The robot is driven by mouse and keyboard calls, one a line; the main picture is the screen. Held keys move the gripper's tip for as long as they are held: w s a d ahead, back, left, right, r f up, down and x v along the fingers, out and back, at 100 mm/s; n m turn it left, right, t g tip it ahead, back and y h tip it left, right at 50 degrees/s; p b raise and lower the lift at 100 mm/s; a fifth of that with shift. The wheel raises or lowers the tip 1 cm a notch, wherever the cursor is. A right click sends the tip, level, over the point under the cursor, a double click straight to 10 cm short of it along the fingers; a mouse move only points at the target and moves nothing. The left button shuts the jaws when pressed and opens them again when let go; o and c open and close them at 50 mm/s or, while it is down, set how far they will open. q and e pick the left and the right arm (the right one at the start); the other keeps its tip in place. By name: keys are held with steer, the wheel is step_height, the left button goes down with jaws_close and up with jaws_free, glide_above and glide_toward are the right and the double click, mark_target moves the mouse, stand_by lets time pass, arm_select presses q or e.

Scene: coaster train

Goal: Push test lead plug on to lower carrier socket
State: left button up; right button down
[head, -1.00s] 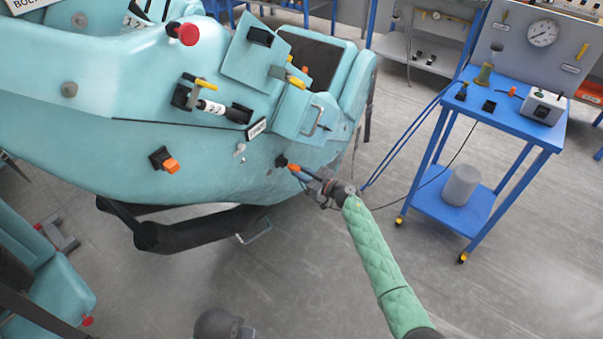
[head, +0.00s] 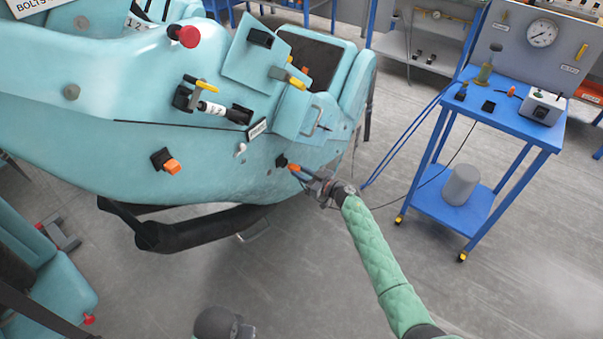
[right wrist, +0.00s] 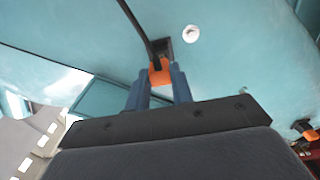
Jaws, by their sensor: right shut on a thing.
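My right gripper (head: 304,174) is shut on the orange test lead plug (head: 294,168), low on the side of the teal coaster car. The plug also shows in the right wrist view (right wrist: 160,73) between the two blue-grey fingers. The lower carrier socket (head: 281,161) is a small black block on the car's side. In the right wrist view the socket (right wrist: 163,48) lies right at the plug's far end, in line with it. I cannot tell whether the plug is fully seated.
Another black socket with an orange part (head: 168,161) sits further left on the car (head: 80,140). A blue trolley (head: 520,135) with a gauge panel and a tester box (head: 542,106) stands at the right, cables running from it. The floor between is clear.

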steer(key=c, duration=2.2)
jaws_free()
steer(key=shift+x, duration=1.25)
steer(key=c, duration=1.1)
jaws_free()
steer(key=shift+c, duration=0.2)
steer(key=shift+s+d+f, duration=0.1)
steer(key=shift+s+d, duration=0.2)
steer(key=shift+d, duration=0.15)
steer(key=v, duration=0.6)
steer(key=shift+s+d+b, duration=0.2)
steer(key=shift+d+b, duration=0.1)
steer(key=shift+b, duration=0.05)
